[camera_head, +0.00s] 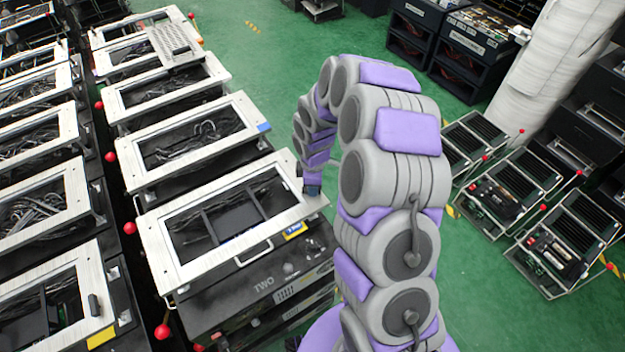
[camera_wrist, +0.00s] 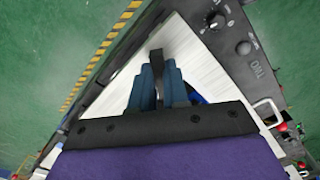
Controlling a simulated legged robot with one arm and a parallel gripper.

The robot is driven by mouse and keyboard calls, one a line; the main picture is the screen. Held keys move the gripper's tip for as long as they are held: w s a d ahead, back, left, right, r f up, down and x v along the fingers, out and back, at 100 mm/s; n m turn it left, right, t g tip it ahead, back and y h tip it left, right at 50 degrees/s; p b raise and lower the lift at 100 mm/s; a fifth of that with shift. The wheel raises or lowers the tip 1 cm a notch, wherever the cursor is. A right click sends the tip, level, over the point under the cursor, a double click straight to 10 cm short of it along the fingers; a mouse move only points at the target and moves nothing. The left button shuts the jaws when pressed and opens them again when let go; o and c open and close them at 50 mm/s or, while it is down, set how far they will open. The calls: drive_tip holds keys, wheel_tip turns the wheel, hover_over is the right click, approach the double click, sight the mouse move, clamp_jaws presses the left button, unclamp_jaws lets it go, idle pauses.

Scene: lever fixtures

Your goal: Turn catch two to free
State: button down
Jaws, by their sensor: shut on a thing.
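Case two is the black unit marked TWO (camera_head: 263,287), with a white-framed lid (camera_head: 165,243). The TWO mark also shows turned over in the wrist view (camera_wrist: 260,72). My gripper (camera_head: 312,188) is at the lid's right front corner in the head view and hides the catch there. In the wrist view, my gripper's blue fingers (camera_wrist: 158,88) are shut on a dark, upright catch handle (camera_wrist: 157,54), which stands out past the fingertips. A blue and yellow label (camera_head: 294,230) lies on the lid near the corner. The catch's base is hidden.
A wire handle (camera_head: 254,252) and a knob (camera_head: 288,268) are on case two's front. Red balls on rods (camera_head: 162,331) stick out between the rows. Green floor (camera_head: 275,95) is open behind my arm.

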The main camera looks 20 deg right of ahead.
drive_tip(key=n+p, duration=0.2)
drive_tip(key=n, duration=0.1)
drive_tip(key=shift+w+r+n+p, duration=0.1)
drive_tip(key=shift+r+n+p, duration=0.05)
drive_tip(key=shift+n+p, duration=0.2)
drive_tip(key=shift+w+n+p, duration=0.15)
drive_tip(key=shift+n+p, duration=1)
drive_tip(key=shift+n, duration=0.5)
drive_tip(key=c, duration=1.1)
unclamp_jaws()
wheel_tip(320, 180, up, 17)
drive_tip(key=shift+p, duration=0.3)
